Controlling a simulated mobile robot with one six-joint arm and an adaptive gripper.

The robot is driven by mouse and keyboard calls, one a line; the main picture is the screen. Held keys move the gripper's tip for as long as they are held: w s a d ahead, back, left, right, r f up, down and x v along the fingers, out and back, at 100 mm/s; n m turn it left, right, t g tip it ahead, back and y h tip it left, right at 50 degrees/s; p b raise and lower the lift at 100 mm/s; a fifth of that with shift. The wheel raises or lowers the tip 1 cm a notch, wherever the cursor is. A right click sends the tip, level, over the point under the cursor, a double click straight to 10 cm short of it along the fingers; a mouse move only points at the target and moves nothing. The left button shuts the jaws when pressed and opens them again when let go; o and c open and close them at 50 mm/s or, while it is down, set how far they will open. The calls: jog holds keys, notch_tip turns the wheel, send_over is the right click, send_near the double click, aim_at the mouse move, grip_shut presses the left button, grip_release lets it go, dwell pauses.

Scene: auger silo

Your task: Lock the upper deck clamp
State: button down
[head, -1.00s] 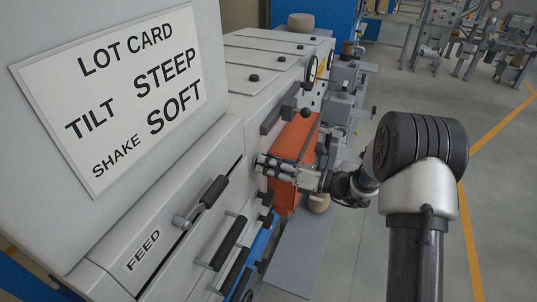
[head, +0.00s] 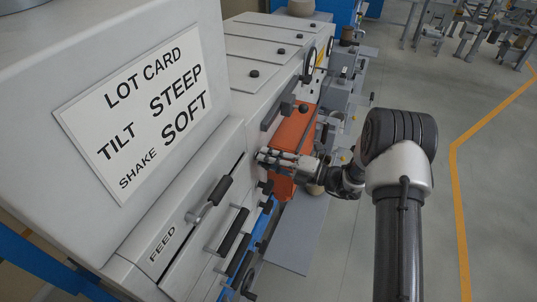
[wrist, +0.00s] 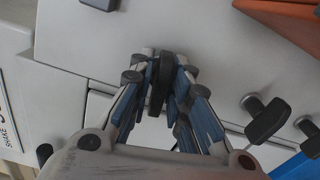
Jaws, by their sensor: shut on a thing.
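My gripper (head: 264,156) is at the white machine's side, just left of the orange chute. In the wrist view, my gripper (wrist: 160,88) has its fingers closed around a black clamp handle (wrist: 160,70), which stands out between the fingertips in front of the white panel. The fingers hide the handle's base, and in the head view my gripper covers this handle. Another black clamp handle (wrist: 268,121) on a metal stem sits to the right in the wrist view, apart from the fingers. Which lock position the held handle is in, I cannot tell.
The orange chute (head: 291,134) is close beside my gripper. A lot card (head: 135,105) reads TILT STEEP, SHAKE SOFT. Open floor lies right of the arm.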

jog(key=shift+m+p, duration=0.3)
jog(key=shift+m, duration=0.6)
jog(key=c, duration=1.7)
grip_release()
jog(key=shift+d, duration=0.1)
jog(key=v, duration=1.1)
jog(key=shift+s+d, duration=0.15)
jog(key=shift+d, duration=0.25)
